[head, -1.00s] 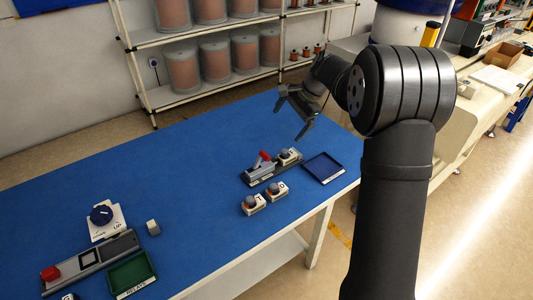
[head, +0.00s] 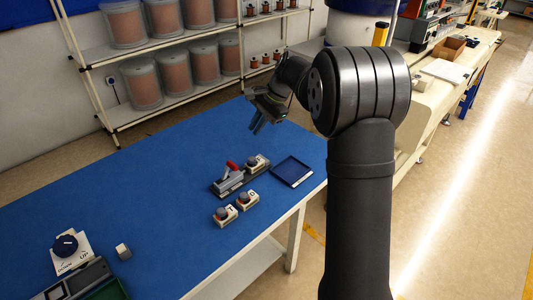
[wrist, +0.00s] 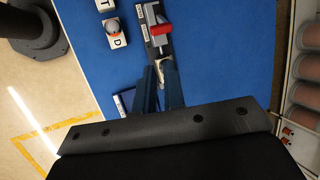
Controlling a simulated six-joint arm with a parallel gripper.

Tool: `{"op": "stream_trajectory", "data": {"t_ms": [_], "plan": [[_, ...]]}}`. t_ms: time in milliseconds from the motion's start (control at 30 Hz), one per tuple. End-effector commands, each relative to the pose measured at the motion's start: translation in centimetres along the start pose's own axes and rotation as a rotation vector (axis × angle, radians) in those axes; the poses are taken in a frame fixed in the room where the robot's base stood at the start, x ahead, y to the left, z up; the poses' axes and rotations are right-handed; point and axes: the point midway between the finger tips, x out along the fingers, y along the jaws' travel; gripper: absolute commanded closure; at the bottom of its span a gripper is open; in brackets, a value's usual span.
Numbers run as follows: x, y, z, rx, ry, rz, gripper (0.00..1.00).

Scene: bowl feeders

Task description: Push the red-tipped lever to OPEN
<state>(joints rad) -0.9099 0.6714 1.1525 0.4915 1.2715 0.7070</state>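The red-tipped lever (head: 232,165) stands tilted on a grey block (head: 229,183) on a dark base plate, right of the table's middle. In the wrist view its red tip (wrist: 160,29) lies beyond my fingertips. Small white labels (wrist: 145,32) run along the base plate's edge; their words are too small to read. My gripper (head: 257,124) is in the air above the table, behind the lever in the head view, and touches nothing. In the wrist view its two fingers (wrist: 158,72) are close together with a narrow gap between them, and it is empty.
Two similar units (head: 224,215) stand in front. A blue tray (head: 293,171) lies right, near the table edge. The table's middle is clear.

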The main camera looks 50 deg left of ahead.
Motion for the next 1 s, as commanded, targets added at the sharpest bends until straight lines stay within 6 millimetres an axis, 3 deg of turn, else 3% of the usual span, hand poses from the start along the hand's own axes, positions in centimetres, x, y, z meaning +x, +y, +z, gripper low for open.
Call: {"op": "stream_trajectory", "data": {"t_ms": [300,533,733,1000], "plan": [[7.8,7.3,0.1,-0.041,-0.389,-0.159,1.0],[11.2,11.9,0.0,-0.041,-0.581,-0.488,1.0],[12.6,15.5,-1.6,0.003,-0.567,-0.84,1.0],[13.2,20.1,-4.5,0.077,-0.347,-1.173,1.0]]}}
